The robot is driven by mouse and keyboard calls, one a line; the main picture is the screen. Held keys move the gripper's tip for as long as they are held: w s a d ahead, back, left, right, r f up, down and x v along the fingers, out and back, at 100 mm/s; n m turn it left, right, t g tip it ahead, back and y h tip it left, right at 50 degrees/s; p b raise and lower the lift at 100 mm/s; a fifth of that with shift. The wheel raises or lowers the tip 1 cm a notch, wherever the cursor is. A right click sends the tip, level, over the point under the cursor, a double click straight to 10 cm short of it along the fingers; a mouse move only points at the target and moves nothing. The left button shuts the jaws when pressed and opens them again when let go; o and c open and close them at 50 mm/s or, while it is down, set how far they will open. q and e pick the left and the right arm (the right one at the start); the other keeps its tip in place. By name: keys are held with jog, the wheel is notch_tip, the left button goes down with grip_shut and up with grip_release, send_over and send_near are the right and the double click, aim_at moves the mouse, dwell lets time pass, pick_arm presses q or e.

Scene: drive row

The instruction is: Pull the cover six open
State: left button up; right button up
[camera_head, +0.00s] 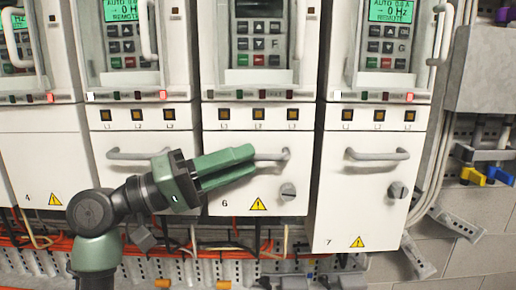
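Cover six (245,135) is the white panel marked 6 in the middle, below a grey keypad unit. It looks flush in the row. Its horizontal grey bar handle (277,155) shows only at its right end; the rest is behind my green fingers. A round grey knob (288,192) sits at its lower right. My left gripper (251,161) reaches in from the left, with its fingertips at the handle. The fingers lie one above the other with a narrow gap. I cannot tell whether they grip the bar. My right gripper is not in view.
Cover seven (345,200), right of cover six, reaches lower and has its own handle (377,154) and knob. My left arm partly hides the cover to the left. Orange cables (55,243) and terminal strips run below. A grey box (485,80) is at right.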

aim_at(258, 158)
pick_arm(q)
jog(key=x, duration=0.3)
jog(key=shift+d+p, duration=0.3)
jog(key=shift+p, duration=0.1)
jog(key=shift+w+d, duration=0.1)
grip_shut()
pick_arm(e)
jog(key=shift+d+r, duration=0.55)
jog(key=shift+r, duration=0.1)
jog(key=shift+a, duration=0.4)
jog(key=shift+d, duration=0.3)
